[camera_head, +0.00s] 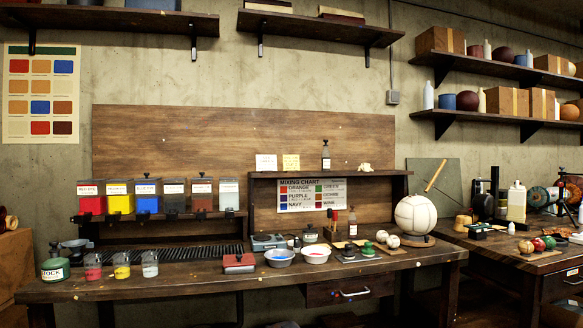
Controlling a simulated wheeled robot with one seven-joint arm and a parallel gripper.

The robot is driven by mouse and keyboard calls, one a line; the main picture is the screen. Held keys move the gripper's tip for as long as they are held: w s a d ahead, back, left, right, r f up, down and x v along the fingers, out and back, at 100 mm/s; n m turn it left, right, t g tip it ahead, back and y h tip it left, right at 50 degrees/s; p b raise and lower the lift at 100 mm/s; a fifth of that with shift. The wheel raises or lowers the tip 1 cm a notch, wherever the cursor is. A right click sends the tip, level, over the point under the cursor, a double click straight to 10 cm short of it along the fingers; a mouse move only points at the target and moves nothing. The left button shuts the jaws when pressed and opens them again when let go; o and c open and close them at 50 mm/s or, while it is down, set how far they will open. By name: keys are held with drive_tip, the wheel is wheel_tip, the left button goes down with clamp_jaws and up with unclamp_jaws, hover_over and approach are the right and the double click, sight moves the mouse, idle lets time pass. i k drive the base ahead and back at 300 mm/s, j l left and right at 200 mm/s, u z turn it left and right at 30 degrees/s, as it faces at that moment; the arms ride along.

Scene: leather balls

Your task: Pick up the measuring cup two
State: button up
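Three small clear cups stand in a row on the left part of the long wooden workbench (200,266). One has red contents (93,268), one yellow (122,266) and one whitish (150,265). I cannot read any number on them, so I cannot tell which is measuring cup two. They stand upright and apart from each other, near the bench's front edge. My gripper is not recognisable in this view.
A green-labelled stock jar (55,266) stands left of the cups. A red-and-grey box (238,263) and two bowls (279,257) (316,254) stand to the right. Colour dispensers (147,196) hang above the cups. Bench space between the whitish cup and the box is mostly clear.

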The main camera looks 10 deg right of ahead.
sight(121, 265)
drive_tip(key=u, duration=1.35)
drive_tip(key=z, duration=1.35)
drive_tip(key=u, duration=1.25)
drive_tip(key=i+j+z, duration=0.15)
drive_tip(key=j, duration=0.2)
